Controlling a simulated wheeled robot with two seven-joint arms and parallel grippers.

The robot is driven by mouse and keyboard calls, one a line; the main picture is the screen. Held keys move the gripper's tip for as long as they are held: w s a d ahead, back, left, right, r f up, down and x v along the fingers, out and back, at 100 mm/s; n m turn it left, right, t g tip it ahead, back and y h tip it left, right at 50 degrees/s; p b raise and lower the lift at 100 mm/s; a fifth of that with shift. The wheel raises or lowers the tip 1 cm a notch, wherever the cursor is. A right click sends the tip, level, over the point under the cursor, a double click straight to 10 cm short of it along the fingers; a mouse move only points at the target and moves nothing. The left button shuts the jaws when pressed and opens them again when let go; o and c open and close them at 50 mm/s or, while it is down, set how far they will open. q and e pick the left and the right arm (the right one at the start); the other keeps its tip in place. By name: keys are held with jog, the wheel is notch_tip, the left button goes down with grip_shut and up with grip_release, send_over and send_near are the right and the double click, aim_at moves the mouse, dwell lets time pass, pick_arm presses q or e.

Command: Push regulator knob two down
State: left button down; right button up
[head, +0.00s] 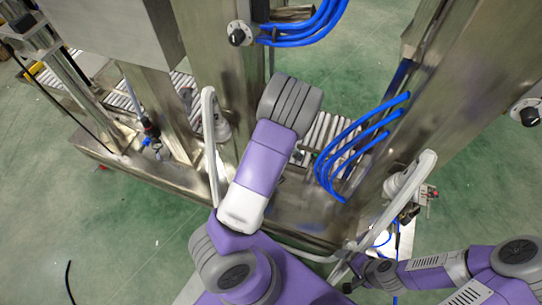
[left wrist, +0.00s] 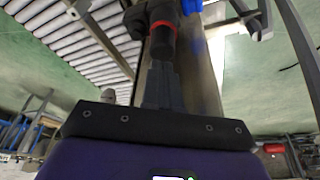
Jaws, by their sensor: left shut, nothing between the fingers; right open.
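A black cylindrical knob with a red ring (left wrist: 163,32) stands straight ahead of my left gripper in the left wrist view. My left gripper (left wrist: 162,88) is shut with nothing between its fingers. Its tips point at the knob's near end; I cannot tell if they touch. In the head view my left gripper is hidden. A small black regulator with red and blue parts (head: 150,130) sits by the left post there. I cannot tell for sure that it is the same knob. My right gripper (head: 350,277) is open and empty at the lower right.
Steel posts and a steel base frame (head: 130,168) surround the work area. Roller conveyors show behind, also in the left wrist view (left wrist: 75,35). Blue hoses (head: 345,150) and pale bent handles (head: 210,140) stand close to my arms. Black round knobs are on the upper post (head: 238,36) and right edge (head: 529,114).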

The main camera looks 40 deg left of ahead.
pick_arm(q)
jog(key=shift+f+b, duration=0.75)
jog(key=shift+f, duration=0.15)
jog(key=shift+r+p, duration=2.6)
jog(key=shift+r, duration=0.5)
jog(key=shift+f, duration=0.15)
jog(key=s+d+f+m+h, duration=0.3)
jog(key=s+d+f+m, duration=0.2)
jog(key=s+d+f, duration=0.4)
jog(key=s+d+m+h, duration=0.2)
jog(key=s+d+m, duration=0.1)
jog(key=d, duration=0.4)
jog(key=s+d+m+h+p, duration=0.1)
jog(key=s+d+m+h, duration=0.1)
jog(key=d, duration=0.6)
jog(key=s+m, duration=0.1)
jog(key=m, duration=0.1)
jog(key=shift+d+r+m+h, duration=0.25)
jog(key=shift+d+m+h, duration=0.05)
jog(key=shift+m, duration=0.1)
